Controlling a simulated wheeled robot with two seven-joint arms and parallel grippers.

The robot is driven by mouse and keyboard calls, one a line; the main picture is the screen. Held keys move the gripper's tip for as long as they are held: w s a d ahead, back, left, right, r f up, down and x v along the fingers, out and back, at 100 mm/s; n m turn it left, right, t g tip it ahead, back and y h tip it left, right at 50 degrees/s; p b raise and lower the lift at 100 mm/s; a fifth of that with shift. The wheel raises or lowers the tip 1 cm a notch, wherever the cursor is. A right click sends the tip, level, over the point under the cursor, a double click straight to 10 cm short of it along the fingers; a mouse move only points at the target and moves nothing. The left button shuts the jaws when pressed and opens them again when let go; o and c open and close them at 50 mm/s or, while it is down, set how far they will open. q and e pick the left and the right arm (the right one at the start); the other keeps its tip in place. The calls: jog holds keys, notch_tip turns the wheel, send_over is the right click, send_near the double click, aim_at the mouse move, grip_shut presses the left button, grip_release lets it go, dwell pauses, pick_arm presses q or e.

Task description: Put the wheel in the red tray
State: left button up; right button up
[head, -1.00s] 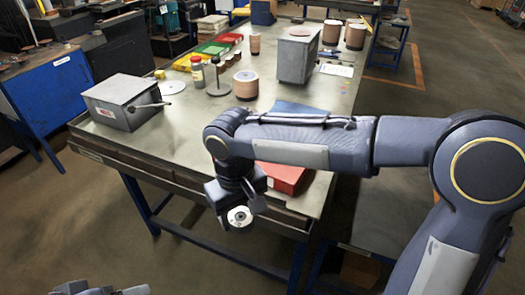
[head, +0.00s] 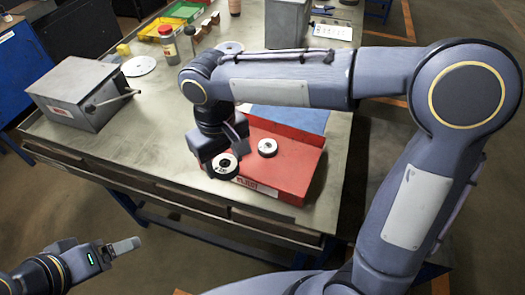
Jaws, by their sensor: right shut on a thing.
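A red tray (head: 298,168) lies near the table's front edge, with a label on its front wall. One small wheel (head: 267,147), pale with a dark hub, lies in it. My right gripper (head: 220,150) is shut on another wheel (head: 224,166), a dark-rimmed disc with a pale face. It is at the tray's front-left corner; its height above the tray cannot be told. My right arm hides part of the tray's left side. My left gripper (head: 122,247) is low at the left, away from the table top, and its opening cannot be made out.
A blue surface (head: 290,118) adjoins the tray behind. A grey metal box with a lever (head: 78,95) stands at the left of the table. Bottles (head: 168,43), a pale disc (head: 138,66) and a grey box (head: 287,22) stand farther back. The table middle-left is clear.

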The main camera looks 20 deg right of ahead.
jog(key=w+d+f+p, duration=0.1)
jog(key=w+d+f, duration=0.3)
jog(key=d, duration=0.4)
send_over(268, 169)
jog(key=a, duration=0.1)
jog(key=f, duration=0.3)
jog(key=shift+s+a+f, duration=0.1)
jog(key=shift+s+f, duration=0.25)
jog(key=shift+f, duration=0.05)
jog(key=shift+w+d+f+p, duration=0.2)
jog(key=shift+d+f+p, duration=0.15)
jog(key=shift+f, duration=0.15)
jog(key=f, duration=0.3)
jog(key=shift+w+d+f, duration=0.15)
jog(key=shift+d, duration=0.2)
jog(key=shift+f, duration=0.3)
jog(key=shift+f, duration=0.1)
jog(key=o, duration=1)
